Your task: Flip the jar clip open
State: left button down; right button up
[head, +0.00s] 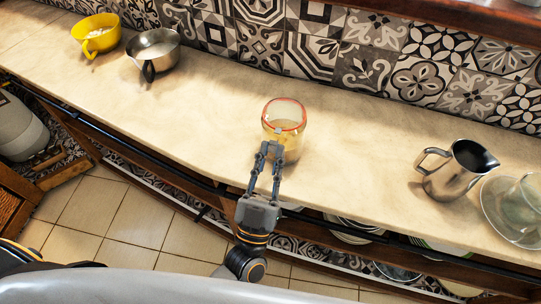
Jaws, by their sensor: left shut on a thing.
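A glass jar (285,115) with a red ring around its top and pale yellowish contents stands on the counter in the middle of the head view. My left gripper (271,146) reaches up from below and is at the jar's near side. Its fingers are shut on the jar's clip, which is small and mostly hidden by the fingertips. I cannot tell how far the clip or lid is open. My right gripper is not in view.
A yellow cup (97,42) and a metal cup (158,56) stand at the back left of the counter (215,115). A steel pitcher (452,176) and glassware (515,212) stand at the right. A patterned tile wall (345,50) runs behind. Counter beside the jar is clear.

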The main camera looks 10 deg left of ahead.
pick_arm(q)
jog(key=c, duration=1.3)
grip_release()
jog(key=v, duration=1.2)
